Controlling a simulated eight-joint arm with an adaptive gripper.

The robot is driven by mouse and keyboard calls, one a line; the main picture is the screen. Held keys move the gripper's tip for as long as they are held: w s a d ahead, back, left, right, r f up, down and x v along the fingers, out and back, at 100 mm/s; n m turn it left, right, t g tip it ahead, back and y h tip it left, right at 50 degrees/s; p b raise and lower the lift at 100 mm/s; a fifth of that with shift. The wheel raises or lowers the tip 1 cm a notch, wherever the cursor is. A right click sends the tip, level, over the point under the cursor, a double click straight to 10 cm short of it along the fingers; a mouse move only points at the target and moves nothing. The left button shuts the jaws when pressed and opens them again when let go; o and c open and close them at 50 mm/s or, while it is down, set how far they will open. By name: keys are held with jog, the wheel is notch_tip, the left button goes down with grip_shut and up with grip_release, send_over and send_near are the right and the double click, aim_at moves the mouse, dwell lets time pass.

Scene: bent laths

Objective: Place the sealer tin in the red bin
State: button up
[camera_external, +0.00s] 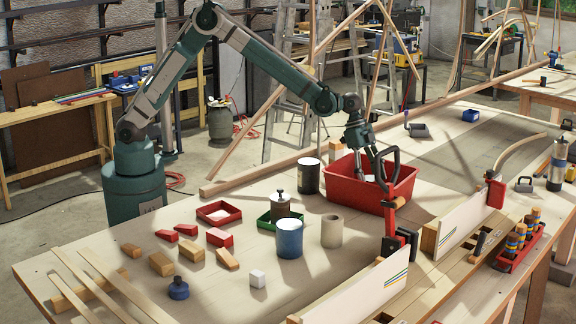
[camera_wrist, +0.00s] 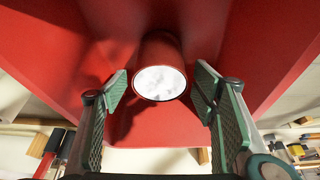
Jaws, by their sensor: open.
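In the wrist view, a round tin with a pale, mottled top (camera_wrist: 160,83) and a reddish side is inside the red bin (camera_wrist: 262,45). I take it for the sealer tin, but no label shows. My gripper (camera_wrist: 161,87) is open, with one green-padded finger on each side of the tin and visible gaps between. In the external view, the red bin (camera_external: 338,188) stands on the workbench and my gripper (camera_external: 368,165) reaches down into it. The bin's front wall hides the tin there.
An upright clamp with a black handle (camera_external: 391,165) stands close to the bin's right front. Bench space beyond the bin is clear.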

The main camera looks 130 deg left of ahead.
jog(key=shift+v, duration=1.85)
jog(key=shift+w+d, duration=0.1)
